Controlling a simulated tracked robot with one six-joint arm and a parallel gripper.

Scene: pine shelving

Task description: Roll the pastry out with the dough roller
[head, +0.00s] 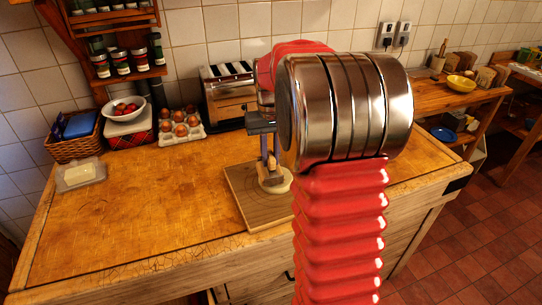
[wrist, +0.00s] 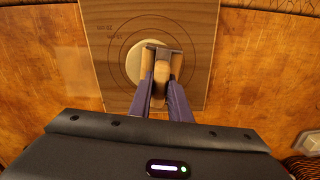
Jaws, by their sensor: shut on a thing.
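The pastry (head: 284,187) is a small pale round piece on a wooden board (head: 240,201); part of it also shows in the wrist view (wrist: 133,66). The board, marked with rings in the wrist view (wrist: 195,50), lies on the worktop near its front edge. My gripper (head: 269,165) points down over the pastry. In the wrist view my gripper (wrist: 161,60) is shut on the dough roller (wrist: 162,71), whose wooden part shows between the fingers. The roller covers part of the pastry; I cannot tell whether they touch.
The worktop (head: 130,215) is clear to the left of the board. A butter dish (head: 81,173) stands at the far left. Egg tray (head: 182,131), wicker basket (head: 70,140), bowl of red fruit (head: 124,109) and toaster (head: 228,90) line the back. My red arm hides the worktop's right part.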

